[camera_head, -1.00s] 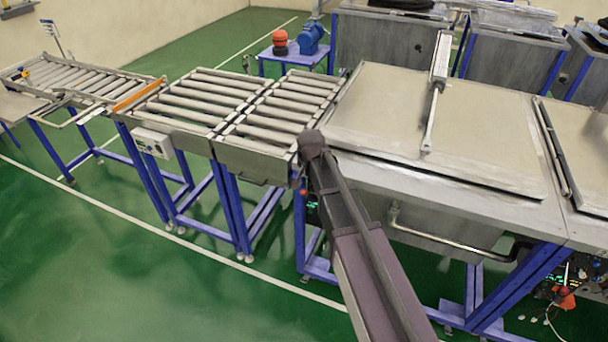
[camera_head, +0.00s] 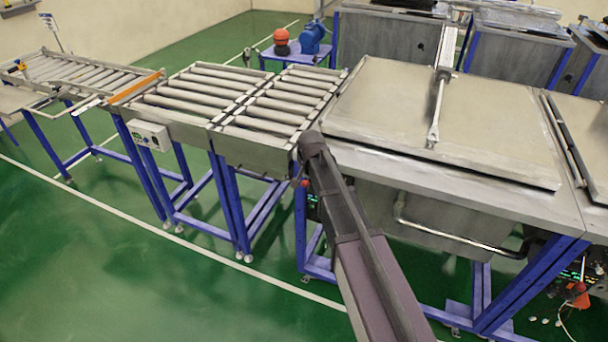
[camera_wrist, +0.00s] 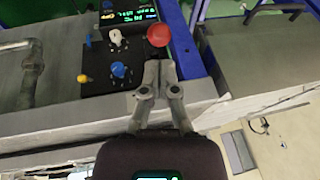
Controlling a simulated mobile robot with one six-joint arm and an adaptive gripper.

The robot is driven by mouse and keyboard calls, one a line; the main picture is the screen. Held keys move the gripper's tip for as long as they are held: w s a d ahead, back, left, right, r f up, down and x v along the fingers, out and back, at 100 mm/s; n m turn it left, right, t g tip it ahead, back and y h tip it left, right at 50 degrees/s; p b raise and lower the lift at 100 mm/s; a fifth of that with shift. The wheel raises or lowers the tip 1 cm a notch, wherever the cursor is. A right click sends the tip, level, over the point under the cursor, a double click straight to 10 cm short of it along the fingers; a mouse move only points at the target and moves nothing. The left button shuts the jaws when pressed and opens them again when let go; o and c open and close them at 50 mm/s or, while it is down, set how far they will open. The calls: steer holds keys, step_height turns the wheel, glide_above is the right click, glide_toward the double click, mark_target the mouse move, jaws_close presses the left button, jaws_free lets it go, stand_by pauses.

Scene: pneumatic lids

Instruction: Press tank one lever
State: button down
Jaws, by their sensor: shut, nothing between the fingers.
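A dark control panel (camera_wrist: 116,45) with a lit green display shows in the wrist view. It carries a white-capped lever (camera_wrist: 116,38), a blue-capped lever (camera_wrist: 119,71), a small yellow knob (camera_wrist: 82,79) and a round red button (camera_wrist: 158,35). I cannot tell from markings which lever belongs to tank one. My gripper (camera_wrist: 157,69) is shut and empty, its fingertips just below the red button in the picture and right of the blue lever. Contact is unclear. In the head view my arm hides the gripper. The large tank's lid (camera_head: 490,130) is down.
A pneumatic cylinder (camera_head: 441,80) stands over the lid. A bent pipe (camera_head: 450,237) runs along the tank front. Roller conveyors (camera_head: 245,105) stand to the left. The green floor (camera_head: 90,260) in front is open. Another panel with an orange-red part (camera_head: 577,295) is at the lower right.

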mark_target(305, 181)
steer(key=shift+b+x, duration=1.65)
steer(key=shift+x, duration=0.45)
